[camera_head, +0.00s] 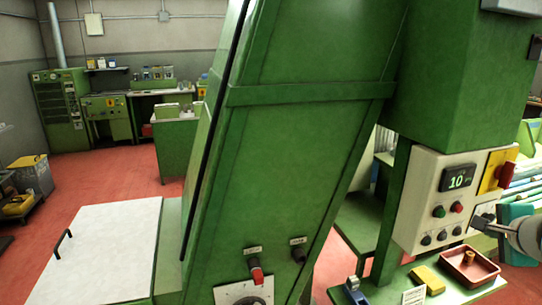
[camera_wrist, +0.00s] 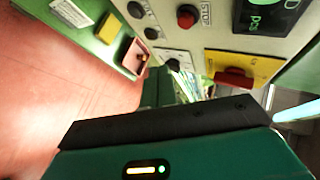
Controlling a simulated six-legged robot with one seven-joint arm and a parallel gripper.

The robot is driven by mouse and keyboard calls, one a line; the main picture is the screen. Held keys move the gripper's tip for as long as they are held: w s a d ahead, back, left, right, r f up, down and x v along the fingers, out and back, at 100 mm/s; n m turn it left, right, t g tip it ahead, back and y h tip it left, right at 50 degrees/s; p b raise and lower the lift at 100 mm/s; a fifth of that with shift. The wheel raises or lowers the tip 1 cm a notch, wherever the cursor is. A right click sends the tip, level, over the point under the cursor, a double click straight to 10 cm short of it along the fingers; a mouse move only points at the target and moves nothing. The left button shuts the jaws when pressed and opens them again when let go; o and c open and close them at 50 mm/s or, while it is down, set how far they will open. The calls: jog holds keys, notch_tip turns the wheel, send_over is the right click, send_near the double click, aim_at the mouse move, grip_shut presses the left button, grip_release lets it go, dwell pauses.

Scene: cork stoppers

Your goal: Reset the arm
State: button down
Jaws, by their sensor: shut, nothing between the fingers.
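My gripper (camera_head: 484,222) is at the right edge of the head view, in front of the lower right of a cream control panel (camera_head: 428,222). It is shut, with nothing seen between the fingers. I cannot tell whether it touches the panel. The panel carries a display reading 10, several buttons and knobs, and a red switch (camera_head: 506,175) on a yellow plate. In the wrist view the panel (camera_wrist: 215,35) is at the top, with a red stop button (camera_wrist: 187,17). A teal and black body fills the bottom of that view, and the fingertips are not clear there.
A red-brown tray (camera_head: 485,276) with a small cork-coloured piece stands on the green bench below the panel. A yellow block (camera_head: 428,279) and a blue object (camera_head: 354,291) are beside it. A large green machine (camera_head: 300,130) blocks the middle. Red floor is open at left.

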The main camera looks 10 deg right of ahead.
jog(key=w+a+f+n+y, duration=0.1)
jog(key=w+a+n+y, duration=0.15)
jog(key=a, duration=0.45)
jog(key=w+a+n+y, duration=0.1)
jog(key=a+n, duration=0.3)
jog(key=a, duration=0.4)
jog(key=w+a+f+n+y, duration=0.1)
jog(key=a+n+y, duration=0.15)
jog(key=a, duration=0.45)
jog(key=s+a+f+n+g, duration=0.2)
jog(key=s+a+n, duration=0.3)
jog(key=a, duration=0.4)
jog(key=s+a+f+n+g, duration=0.2)
jog(key=s+a+f+n, duration=0.2)
jog(key=a+n, duration=0.4)
jog(key=shift+s+a+f, duration=0.2)
jog(key=shift+s+a, duration=0.35)
jog(key=shift+a, duration=0.25)
